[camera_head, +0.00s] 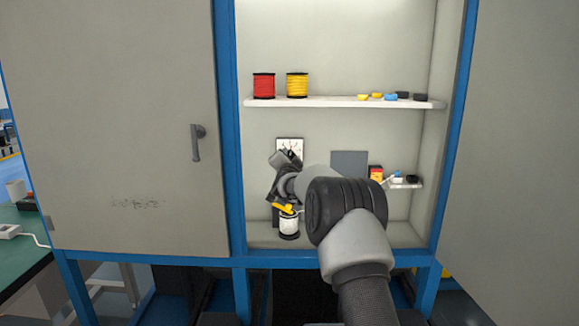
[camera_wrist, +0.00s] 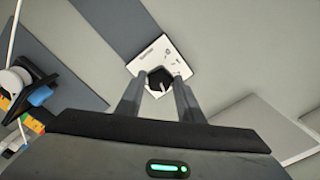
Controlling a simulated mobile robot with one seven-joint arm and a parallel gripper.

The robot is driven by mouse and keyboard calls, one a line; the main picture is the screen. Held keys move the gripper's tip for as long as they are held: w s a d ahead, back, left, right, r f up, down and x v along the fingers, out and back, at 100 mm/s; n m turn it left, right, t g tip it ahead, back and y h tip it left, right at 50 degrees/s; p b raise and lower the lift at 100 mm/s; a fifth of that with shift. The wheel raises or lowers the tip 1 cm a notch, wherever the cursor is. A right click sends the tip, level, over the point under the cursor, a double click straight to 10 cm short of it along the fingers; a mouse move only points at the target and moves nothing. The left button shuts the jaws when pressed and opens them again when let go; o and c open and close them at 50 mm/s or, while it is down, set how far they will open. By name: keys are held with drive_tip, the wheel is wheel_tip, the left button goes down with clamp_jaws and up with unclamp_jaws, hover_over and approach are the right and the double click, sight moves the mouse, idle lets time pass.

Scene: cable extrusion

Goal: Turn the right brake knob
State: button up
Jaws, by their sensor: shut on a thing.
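A white panel (camera_head: 290,145) is on the back wall of the open cabinet bay. It also shows in the wrist view (camera_wrist: 160,51), with small print and a black knob (camera_wrist: 158,74) that has a white pointer mark. My gripper (camera_wrist: 161,82) has one finger on each side of this knob and is shut on it. In the head view, my gripper (camera_head: 283,160) is in front of the panel and hides its lower part. The knob itself is hard to make out there. Only one knob shows clearly in the wrist view.
A white spool (camera_head: 289,225) stands on the cabinet floor below my gripper. A small shelf (camera_head: 407,184) at right holds small items. The upper shelf (camera_head: 340,102) carries a red spool (camera_head: 264,85), a yellow spool (camera_head: 297,85) and several small caps. A closed door (camera_head: 120,120) is at left.

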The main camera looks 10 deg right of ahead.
drive_tip(key=shift+f+m+b, duration=0.1)
drive_tip(key=shift+m+b, duration=1.6)
drive_tip(key=shift+m, duration=0.5)
drive_tip(key=o, duration=1)
drive_tip(key=v, duration=1.7)
drive_tip(key=shift+s+a+b, duration=0.1)
drive_tip(key=shift+s+b, duration=0.15)
drive_tip(key=shift+b, duration=0.1)
